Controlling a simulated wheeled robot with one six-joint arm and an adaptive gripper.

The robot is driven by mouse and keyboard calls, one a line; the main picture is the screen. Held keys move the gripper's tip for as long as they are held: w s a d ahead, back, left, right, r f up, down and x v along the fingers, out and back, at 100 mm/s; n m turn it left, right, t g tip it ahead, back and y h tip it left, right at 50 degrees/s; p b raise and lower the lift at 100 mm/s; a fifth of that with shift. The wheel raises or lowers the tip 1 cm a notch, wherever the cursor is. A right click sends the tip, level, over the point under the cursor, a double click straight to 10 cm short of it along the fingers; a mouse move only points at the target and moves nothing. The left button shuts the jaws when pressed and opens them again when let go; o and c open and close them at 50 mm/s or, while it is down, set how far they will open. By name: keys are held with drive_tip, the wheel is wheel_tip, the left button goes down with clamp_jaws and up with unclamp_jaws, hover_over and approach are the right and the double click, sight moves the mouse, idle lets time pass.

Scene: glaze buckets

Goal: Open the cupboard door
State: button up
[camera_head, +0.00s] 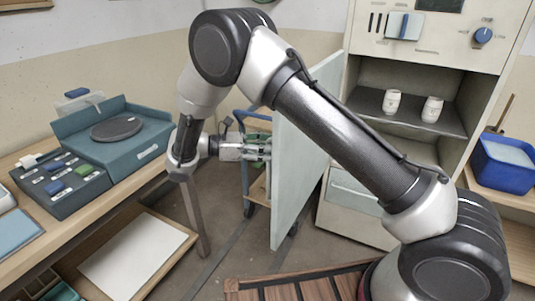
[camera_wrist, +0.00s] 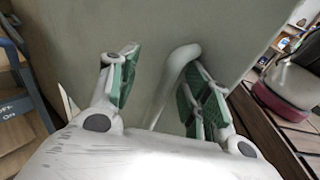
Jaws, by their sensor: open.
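The cupboard (camera_head: 410,65) stands at the back right. Its pale door (camera_head: 303,150) is swung far out towards me, and the shelf inside is exposed. My gripper (camera_head: 262,149) is at the left face of the door, by its free side. In the wrist view, the pale curved door handle (camera_wrist: 177,72) lies between the spread green-padded fingers of my gripper (camera_wrist: 163,65). The handle looks nearer the right finger; I cannot tell if they touch. The door face (camera_wrist: 80,35) fills the background. My arm hides part of the cupboard front in the head view.
Two pale cups (camera_head: 411,105) stand on the cupboard shelf. A blue bucket (camera_head: 503,163) is at the right. A bench with a teal device (camera_head: 115,140) is at the left. A blue cart (camera_head: 243,165) is behind my gripper. Some floor (camera_head: 225,245) is clear.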

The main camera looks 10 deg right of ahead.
drive_tip(key=shift+o, duration=0.7)
drive_tip(key=shift+h, duration=0.6)
wheel_tip(320, 180, up, 6)
drive_tip(key=shift+r, duration=0.1)
drive_tip(key=f, duration=0.1)
drive_tip(key=f+y, duration=0.1)
drive_tip(key=f, duration=0.1)
drive_tip(key=w+f+y, duration=0.1)
drive_tip(key=f, duration=0.1)
drive_tip(key=shift+a+f+t, duration=0.15)
drive_tip(key=shift+t, duration=0.15)
drive_tip(key=shift+c, duration=0.7)
drive_tip(key=shift+w+a, duration=0.15)
drive_tip(key=shift+a, duration=0.1)
drive_tip(key=o, duration=0.3)
drive_tip(key=shift+w+a, duration=0.85)
drive_tip(key=shift+w, duration=0.25)
drive_tip(key=shift+w+a, duration=0.85)
drive_tip(key=shift+w, duration=0.25)
drive_tip(key=o, duration=0.3)
drive_tip(key=shift+w+a, duration=0.4)
drive_tip(key=shift+w, duration=0.05)
drive_tip(key=shift+w+a, duration=0.25)
drive_tip(key=shift+a, duration=0.1)
drive_tip(key=shift+c, duration=1.1)
drive_tip(key=shift+w+a+f, duration=0.1)
drive_tip(key=shift+w+a, duration=0.1)
drive_tip(key=shift+w, duration=0.05)
drive_tip(key=c, duration=0.4)
drive_tip(key=shift+s+f, duration=0.1)
